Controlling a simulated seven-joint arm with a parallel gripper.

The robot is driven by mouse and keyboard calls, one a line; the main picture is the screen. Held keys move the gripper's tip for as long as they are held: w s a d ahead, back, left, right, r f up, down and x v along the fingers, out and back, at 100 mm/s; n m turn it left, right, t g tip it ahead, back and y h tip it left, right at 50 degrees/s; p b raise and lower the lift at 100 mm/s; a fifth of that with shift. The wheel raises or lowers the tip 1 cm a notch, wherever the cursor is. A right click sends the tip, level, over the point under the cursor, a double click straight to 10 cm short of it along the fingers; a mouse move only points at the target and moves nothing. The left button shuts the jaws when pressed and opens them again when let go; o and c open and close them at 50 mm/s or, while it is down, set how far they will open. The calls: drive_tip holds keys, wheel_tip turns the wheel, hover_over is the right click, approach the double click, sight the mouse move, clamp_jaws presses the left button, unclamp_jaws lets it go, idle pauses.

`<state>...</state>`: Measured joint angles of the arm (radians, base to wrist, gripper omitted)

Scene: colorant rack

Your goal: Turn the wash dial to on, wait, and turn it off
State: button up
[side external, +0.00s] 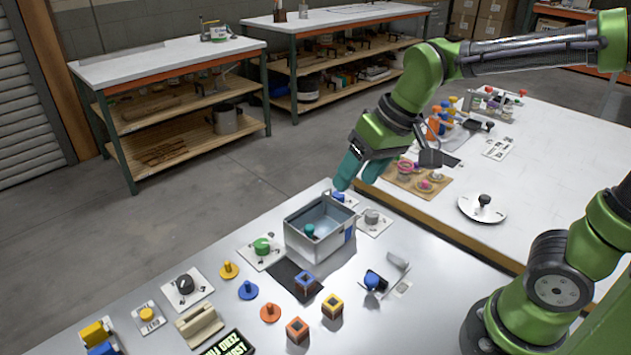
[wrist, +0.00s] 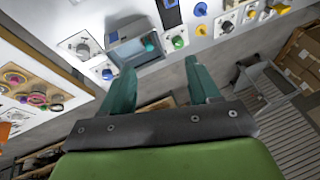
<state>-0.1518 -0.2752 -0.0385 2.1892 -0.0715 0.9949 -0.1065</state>
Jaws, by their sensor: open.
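My gripper (side external: 358,180) has teal fingers and is open and empty, above the far edge of the near table. In the wrist view its fingers (wrist: 160,66) stand wide apart with nothing between them. A grey dial on a white plate (side external: 372,217) sits right of the grey basin; it also shows in the wrist view (wrist: 82,48). A blue knob on a plate (side external: 339,197) is behind the basin, close below the gripper, and shows in the wrist view (wrist: 107,74). Labels are too small to read, so I cannot tell which is the wash dial or its setting.
The grey basin (side external: 302,243) holds a teal-topped object. A green knob (side external: 262,245), a black dial (side external: 185,285) and a yellow dial (side external: 147,315) are to its left. Small coloured blocks (side external: 332,305) stand in front. A second table (side external: 560,190) adjoins on the right.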

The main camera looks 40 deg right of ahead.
drive_tip(key=w+a+f+n+g, duration=0.2)
drive_tip(key=w+a+f+n, duration=0.15)
drive_tip(key=w, duration=0.55)
drive_tip(key=n+g+h, duration=0.2)
drive_tip(key=n, duration=0.7)
hover_over(263, 243)
drive_tip(key=f, duration=0.2)
wheel_tip(263, 243, down, 16)
drive_tip(key=shift+f, duration=0.1)
drive_tip(key=c, duration=1)
drive_tip(key=shift+c, duration=0.2)
